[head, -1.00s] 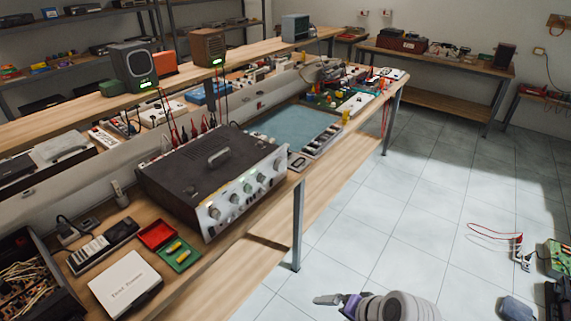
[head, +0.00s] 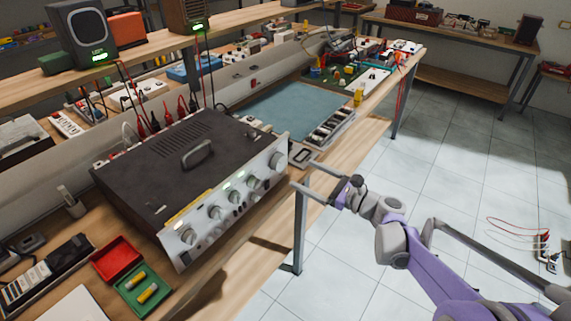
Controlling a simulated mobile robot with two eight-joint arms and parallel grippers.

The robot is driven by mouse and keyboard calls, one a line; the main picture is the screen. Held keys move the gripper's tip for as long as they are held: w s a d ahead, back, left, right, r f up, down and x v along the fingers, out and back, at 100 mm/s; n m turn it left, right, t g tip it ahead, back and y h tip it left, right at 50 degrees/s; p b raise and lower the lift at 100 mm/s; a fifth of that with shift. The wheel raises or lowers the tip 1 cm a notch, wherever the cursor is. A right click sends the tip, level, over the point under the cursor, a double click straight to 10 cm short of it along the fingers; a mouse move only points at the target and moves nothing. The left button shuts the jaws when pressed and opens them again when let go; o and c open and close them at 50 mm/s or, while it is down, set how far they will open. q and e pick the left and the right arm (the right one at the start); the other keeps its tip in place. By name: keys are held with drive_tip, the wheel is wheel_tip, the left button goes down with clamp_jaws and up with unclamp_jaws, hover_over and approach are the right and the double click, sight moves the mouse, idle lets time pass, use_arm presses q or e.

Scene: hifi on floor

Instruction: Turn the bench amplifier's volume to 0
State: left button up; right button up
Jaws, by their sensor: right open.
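The bench amplifier (head: 155,175) is a dark box with a handle on top and a silver front panel. It stands on the wooden workbench, its panel facing the front right. Several round knobs run along the panel, including the rightmost large knob (head: 276,161) and the leftmost knob (head: 188,236). I cannot read the panel's labels, so I cannot tell which knob is the volume. My right gripper (head: 300,177) is open and empty, just right of the panel's right end, past the bench's front edge and apart from the knobs. My left gripper is not in view.
A red and green tray (head: 144,292) with yellow items sits left of the amplifier. A blue mat (head: 290,108) and a power strip (head: 332,127) lie behind it. Speakers (head: 82,35) stand on the shelf above. Open floor lies to the right.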

sight(282, 164)
drive_tip(key=x, duration=0.8)
drive_tip(key=shift+c, duration=0.3)
drive_tip(key=c, duration=1.3)
